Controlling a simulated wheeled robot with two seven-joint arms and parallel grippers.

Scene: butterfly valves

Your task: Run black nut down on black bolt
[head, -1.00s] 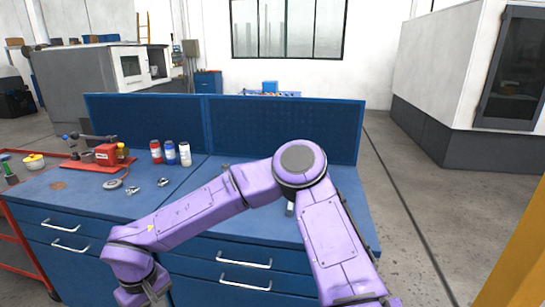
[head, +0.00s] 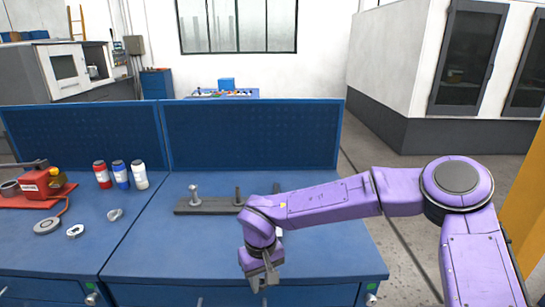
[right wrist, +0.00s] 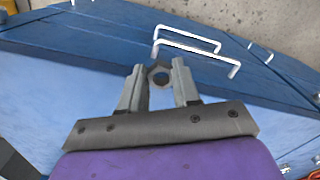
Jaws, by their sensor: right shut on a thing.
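In the head view, my right gripper (head: 264,284) points down near the bench's front edge, and the nut is too small to make out there. A dark bar (head: 212,206) lies at the back of the bench with upright bolts. The left bolt (head: 194,190) has a pale top; a dark bolt (head: 238,194) stands to its right. Another dark upright (head: 276,187) is partly hidden by my arm. The gripper is apart from all bolts.
The blue bench (head: 160,240) has clear room in front of the bar. A blue back panel (head: 250,135) rises behind it. Several bottles (head: 121,174), a red device (head: 40,182) and small metal parts (head: 76,231) are at the left. Drawer handles (right wrist: 195,47) line the front.

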